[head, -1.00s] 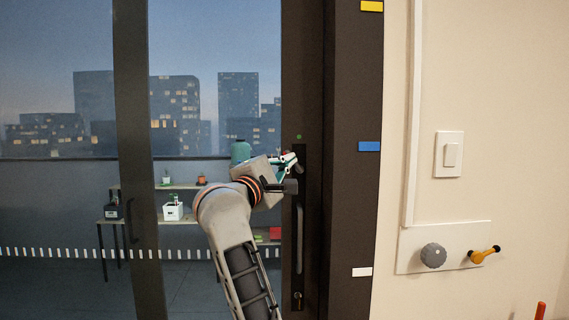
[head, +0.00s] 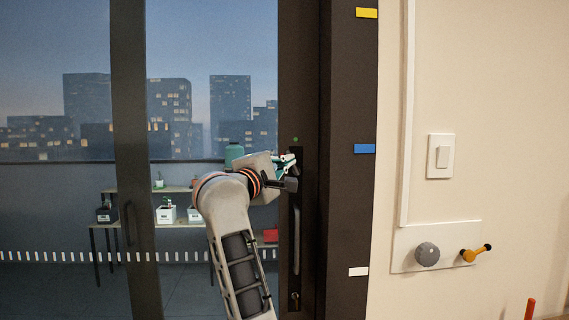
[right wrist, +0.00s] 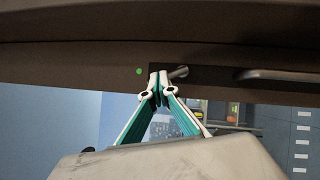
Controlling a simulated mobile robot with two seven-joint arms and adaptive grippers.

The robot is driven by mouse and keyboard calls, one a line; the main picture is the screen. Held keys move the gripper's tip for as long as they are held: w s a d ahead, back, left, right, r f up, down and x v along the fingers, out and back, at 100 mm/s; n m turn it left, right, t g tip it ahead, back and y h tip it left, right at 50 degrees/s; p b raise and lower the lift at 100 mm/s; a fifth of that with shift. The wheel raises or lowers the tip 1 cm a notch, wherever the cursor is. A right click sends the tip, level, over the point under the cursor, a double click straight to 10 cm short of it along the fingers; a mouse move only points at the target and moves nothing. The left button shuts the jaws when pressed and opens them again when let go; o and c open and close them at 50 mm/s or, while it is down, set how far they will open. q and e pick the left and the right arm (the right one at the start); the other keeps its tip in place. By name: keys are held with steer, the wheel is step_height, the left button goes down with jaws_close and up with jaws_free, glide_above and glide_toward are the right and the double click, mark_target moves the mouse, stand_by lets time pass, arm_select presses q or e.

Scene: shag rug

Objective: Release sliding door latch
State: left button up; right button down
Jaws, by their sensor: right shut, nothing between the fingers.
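The dark sliding door frame (head: 312,60) stands right of the glass, with a long vertical pull handle (head: 297,235) on a black plate. The handle also shows in the right wrist view (right wrist: 280,75). A small grey latch lever (right wrist: 180,72) sticks out of the plate near a green dot (right wrist: 139,71); in the head view the gripper largely hides the lever. My right gripper (head: 291,161) is at the upper end of the plate. Its fingertips (right wrist: 158,76) are closed together, just beside the lever; I cannot tell whether they touch it. My left gripper is not in view.
A light switch (head: 440,156) and a panel with a grey knob (head: 427,254) and an orange handle (head: 474,254) are on the wall at right. Behind the glass are shelves with pots (head: 166,213). A keyhole-like fitting (head: 294,297) is low on the plate.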

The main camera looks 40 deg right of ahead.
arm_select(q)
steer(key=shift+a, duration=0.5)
arm_select(e)
steer(key=shift+s+d+r+m+g+y, duration=0.2)
steer(key=shift+m+g+y, duration=0.25)
steer(key=shift+m, duration=0.45)
